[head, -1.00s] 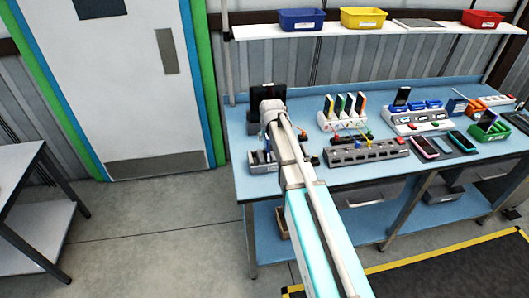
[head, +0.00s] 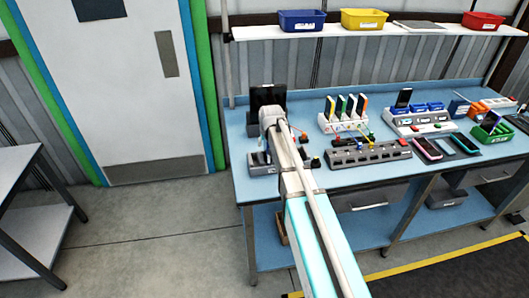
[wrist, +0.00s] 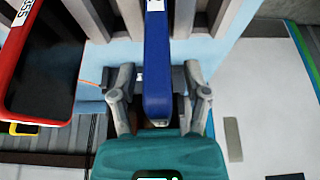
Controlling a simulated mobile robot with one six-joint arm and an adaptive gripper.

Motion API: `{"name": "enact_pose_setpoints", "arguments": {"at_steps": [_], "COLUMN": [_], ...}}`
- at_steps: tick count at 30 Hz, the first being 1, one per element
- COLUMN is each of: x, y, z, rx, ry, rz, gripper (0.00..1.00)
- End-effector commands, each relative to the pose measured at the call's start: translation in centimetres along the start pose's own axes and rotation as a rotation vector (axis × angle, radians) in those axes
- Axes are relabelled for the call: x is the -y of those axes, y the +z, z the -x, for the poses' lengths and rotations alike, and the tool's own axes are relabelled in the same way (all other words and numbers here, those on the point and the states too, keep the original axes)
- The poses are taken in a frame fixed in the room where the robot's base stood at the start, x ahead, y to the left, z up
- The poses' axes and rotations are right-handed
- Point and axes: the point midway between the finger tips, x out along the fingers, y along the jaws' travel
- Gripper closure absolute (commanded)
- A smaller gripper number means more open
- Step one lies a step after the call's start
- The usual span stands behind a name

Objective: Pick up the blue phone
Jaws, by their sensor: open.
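In the wrist view, a slim blue phone (wrist: 157,70) stands edge-on, with a white label at the top of the picture. My gripper (wrist: 159,82) is open, with one finger on each side of the blue phone and gaps beside it. The phone reaches down close to the teal palm. In the head view, my gripper (head: 270,112) is over the left end of the blue workbench (head: 245,190). My arm hides its fingers there, and I cannot make out the blue phone in that view.
A red-edged dark phone (wrist: 40,65) with a white label is close at left in the wrist view. In the head view, a dark upright panel (head: 267,94) stands behind my gripper. A grey power strip (head: 370,153) and a white dock of phones (head: 343,122) are to its right.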

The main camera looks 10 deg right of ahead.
Motion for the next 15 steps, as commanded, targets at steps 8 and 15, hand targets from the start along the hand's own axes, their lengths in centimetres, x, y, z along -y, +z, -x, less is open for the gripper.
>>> {"name": "enact_pose_setpoints", "arguments": {"at_steps": [8, 15], "x": [0.01, 0.02], "y": [0.01, 0.0], "z": [0.0, 0.0], "rx": [0.0, 0.0], "ry": [0.0, 0.0], "rz": [0.0, 0.0], "gripper": [0.55, 1.0]}}
